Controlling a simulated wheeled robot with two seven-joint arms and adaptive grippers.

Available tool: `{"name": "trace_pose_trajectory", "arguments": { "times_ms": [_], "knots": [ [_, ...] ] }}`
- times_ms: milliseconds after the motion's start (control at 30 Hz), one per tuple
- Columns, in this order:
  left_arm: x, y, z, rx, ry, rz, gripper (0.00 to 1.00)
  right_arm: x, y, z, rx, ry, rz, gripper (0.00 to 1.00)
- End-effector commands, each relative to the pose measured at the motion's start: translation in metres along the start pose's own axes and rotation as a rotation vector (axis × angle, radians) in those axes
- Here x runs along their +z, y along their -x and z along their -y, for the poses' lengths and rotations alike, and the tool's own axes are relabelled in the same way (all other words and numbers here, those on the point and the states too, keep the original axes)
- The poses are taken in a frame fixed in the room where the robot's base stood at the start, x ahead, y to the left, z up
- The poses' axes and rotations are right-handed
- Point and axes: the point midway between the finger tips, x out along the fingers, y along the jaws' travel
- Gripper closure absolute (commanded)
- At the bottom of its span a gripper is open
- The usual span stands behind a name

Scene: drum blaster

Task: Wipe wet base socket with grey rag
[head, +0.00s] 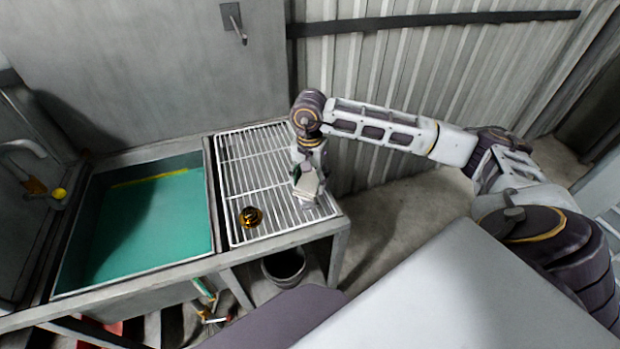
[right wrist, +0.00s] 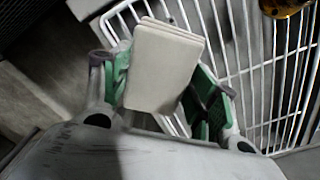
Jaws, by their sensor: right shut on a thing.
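The grey rag (head: 307,185) is a pale, folded, flat pad at the right side of the wire rack. In the right wrist view, the rag (right wrist: 163,65) sits between the green-padded fingers. My right gripper (head: 304,192) is shut on it, over the rack's right edge. The base socket (head: 251,217) looks like a small round amber-and-black piece lying on the rack, left of and apart from the gripper. Part of it shows at the top right corner of the right wrist view (right wrist: 284,6). Wetness cannot be made out. My left gripper is not in view.
A sink basin (head: 150,225) with a teal bottom lies left of the wire rack (head: 245,165). A tap (head: 25,148) is at the far left. A dark bucket (head: 284,266) stands under the bench. A corrugated wall (head: 420,75) rises behind. Most of the rack is clear.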

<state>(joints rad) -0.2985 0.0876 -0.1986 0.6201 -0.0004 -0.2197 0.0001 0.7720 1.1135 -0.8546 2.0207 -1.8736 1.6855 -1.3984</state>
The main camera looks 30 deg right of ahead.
Motion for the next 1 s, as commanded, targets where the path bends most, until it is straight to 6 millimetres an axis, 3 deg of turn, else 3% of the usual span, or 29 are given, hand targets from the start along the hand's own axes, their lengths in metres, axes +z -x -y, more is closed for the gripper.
{"name": "trace_pose_trajectory", "arguments": {
  "times_ms": [1000],
  "knots": [
    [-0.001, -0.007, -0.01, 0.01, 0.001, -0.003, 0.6, 0.04, 0.0, 0.0, 0.0, 0.001, 0.0, 0.59]
  ]
}}
